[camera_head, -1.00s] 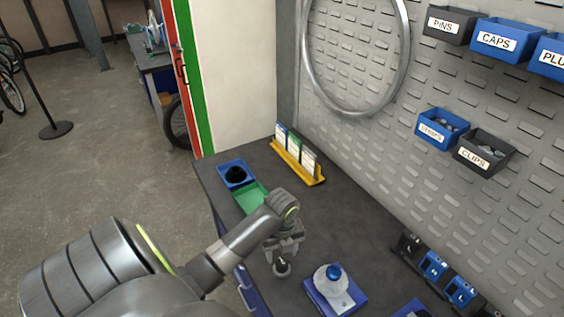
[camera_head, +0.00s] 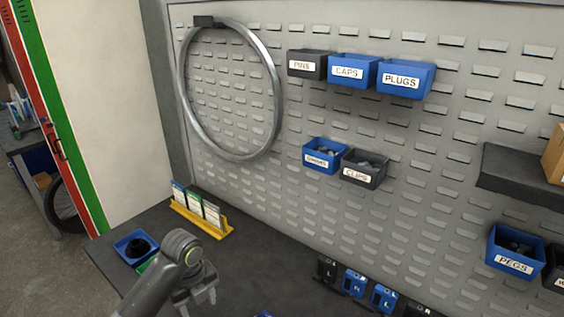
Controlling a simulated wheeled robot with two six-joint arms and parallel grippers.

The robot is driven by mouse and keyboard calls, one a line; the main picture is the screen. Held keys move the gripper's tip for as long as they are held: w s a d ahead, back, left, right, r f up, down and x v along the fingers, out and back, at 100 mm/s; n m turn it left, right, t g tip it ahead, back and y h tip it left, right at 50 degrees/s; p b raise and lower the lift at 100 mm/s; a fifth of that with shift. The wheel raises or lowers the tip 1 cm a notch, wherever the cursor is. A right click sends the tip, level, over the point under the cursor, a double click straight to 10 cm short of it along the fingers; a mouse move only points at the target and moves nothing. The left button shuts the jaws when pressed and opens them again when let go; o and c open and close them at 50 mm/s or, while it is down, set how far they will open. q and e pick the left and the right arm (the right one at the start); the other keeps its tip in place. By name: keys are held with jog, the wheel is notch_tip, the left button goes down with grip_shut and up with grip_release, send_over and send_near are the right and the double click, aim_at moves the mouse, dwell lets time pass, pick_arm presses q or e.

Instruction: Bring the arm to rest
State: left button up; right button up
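My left arm comes in from the lower left, and its gripper (camera_head: 198,303) hangs over the near left part of the dark workbench (camera_head: 255,275). Its two fingers point down and stand apart, with nothing seen between them. The fingertips are near the bottom edge of the picture. My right gripper is not in view.
A blue tray (camera_head: 135,247) with a black round part and a mostly hidden green tray (camera_head: 147,264) lie beside my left arm. A yellow card rack (camera_head: 203,222) stands behind. Labelled bins, such as the PLUGS bin (camera_head: 405,79), and a wheel rim (camera_head: 274,90) hang on the pegboard.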

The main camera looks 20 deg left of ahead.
pick_arm(q)
jog(key=s+d+f+n+t+y, duration=0.1)
jog(key=s+d+n+t, duration=0.15)
jog(key=s+n, duration=0.85)
jog(key=s+d+f+n+t+y, duration=0.1)
jog(key=s+d+n, duration=0.2)
jog(key=s+n, duration=0.75)
notch_tip(320, 180, down, 32)
jog(key=w+a+n+g+b, duration=0.1)
jog(key=w+a+n+b, duration=0.15)
jog(key=b, duration=0.35)
jog(key=s+d+f+b, duration=0.1)
jog(key=s+f+b, duration=0.1)
jog(key=s+f, duration=0.5)
jog(key=s+d+f+g+h+b, duration=0.1)
jog(key=s+f+b, duration=0.2)
jog(key=s+f, duration=0.5)
notch_tip(320, 180, down, 6)
jog(key=shift+d+r+b, duration=0.2)
jog(key=shift+b, duration=0.1)
jog(key=shift+s, duration=0.1)
